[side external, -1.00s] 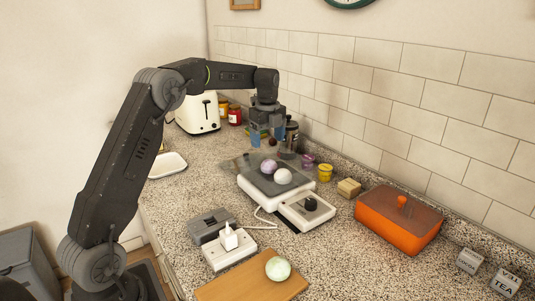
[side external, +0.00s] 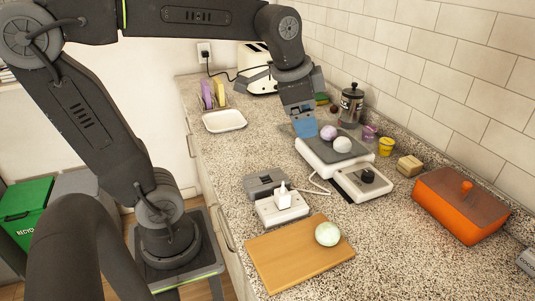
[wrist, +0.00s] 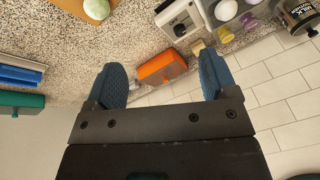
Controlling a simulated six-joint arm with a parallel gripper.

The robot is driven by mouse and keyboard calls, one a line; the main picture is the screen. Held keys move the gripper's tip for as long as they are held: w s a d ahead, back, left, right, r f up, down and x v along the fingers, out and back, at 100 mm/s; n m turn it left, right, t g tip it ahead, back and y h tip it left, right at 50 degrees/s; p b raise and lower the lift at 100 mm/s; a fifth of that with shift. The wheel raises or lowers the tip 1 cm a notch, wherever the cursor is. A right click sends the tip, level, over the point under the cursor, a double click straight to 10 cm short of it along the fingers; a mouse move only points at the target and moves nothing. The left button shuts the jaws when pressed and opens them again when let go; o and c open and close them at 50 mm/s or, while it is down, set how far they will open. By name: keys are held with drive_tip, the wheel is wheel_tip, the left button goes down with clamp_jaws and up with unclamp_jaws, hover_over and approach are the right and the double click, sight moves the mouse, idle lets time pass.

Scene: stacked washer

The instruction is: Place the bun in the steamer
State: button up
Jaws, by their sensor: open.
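A pale green bun (side external: 327,234) sits on a wooden board (side external: 283,262) at the front; it also shows at the top of the wrist view (wrist: 96,8). A white appliance with a dial (side external: 367,176), seemingly the steamer (side external: 325,166), has a dark top. A lilac bun (side external: 328,132) and a white bun (side external: 342,145) rest on that top. My gripper (side external: 304,128) has blue fingers and is at the appliance's far left corner, beside the lilac bun. In the wrist view my gripper (wrist: 163,78) is open and empty. Whether its tips touch anything is unclear.
An orange lidded box (side external: 460,203) stands at right. A power strip (side external: 282,208) and grey box (side external: 265,184) lie between board and appliance. Small jars (side external: 386,146) and a black-lidded canister (side external: 351,105) stand behind. A white tray (side external: 225,121) is at back left.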

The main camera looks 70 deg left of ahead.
drive_tip(key=s+d+f+n+t, duration=0.1)
drive_tip(key=s+d+f+n, duration=0.2)
drive_tip(key=s, duration=0.6)
wheel_tip(320, 180, down, 2)
drive_tip(key=shift+d+f+n+h, duration=0.15)
drive_tip(key=shift+d+n+h, duration=0.15)
drive_tip(key=shift+n, duration=0.7)
